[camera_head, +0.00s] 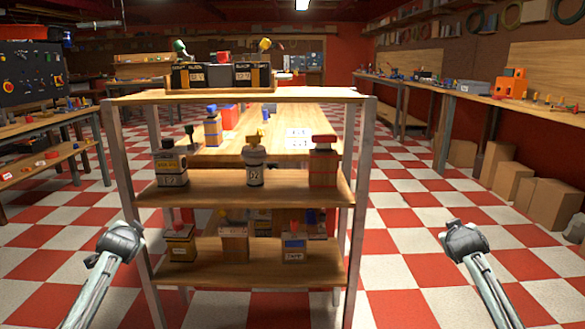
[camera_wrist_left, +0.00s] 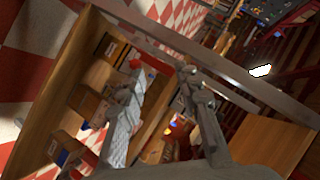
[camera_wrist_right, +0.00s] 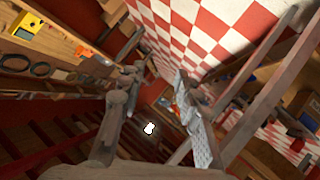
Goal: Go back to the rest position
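My left arm (camera_head: 100,272) reaches in at the lower left of the head view, beside the left post of a shelf rack. My right arm (camera_head: 480,265) reaches in at the lower right, clear of the rack over the checkered floor. In the left wrist view the fingers of my left gripper (camera_wrist_left: 160,72) stand apart with nothing held between them; shelves with objects show beyond. In the right wrist view the fingers of my right gripper (camera_wrist_right: 156,75) are also apart and empty. The fingertips cannot be made out clearly in the head view.
The rack's middle shelf (camera_head: 210,188) and lower shelf (camera_head: 215,273) carry several labelled containers; black boxes (camera_head: 195,76) stand on top. A wooden table (camera_head: 290,120) is behind. Workbenches line both sides, with cardboard boxes (camera_head: 553,203) at right. Checkered floor (camera_head: 400,270) is free right of the rack.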

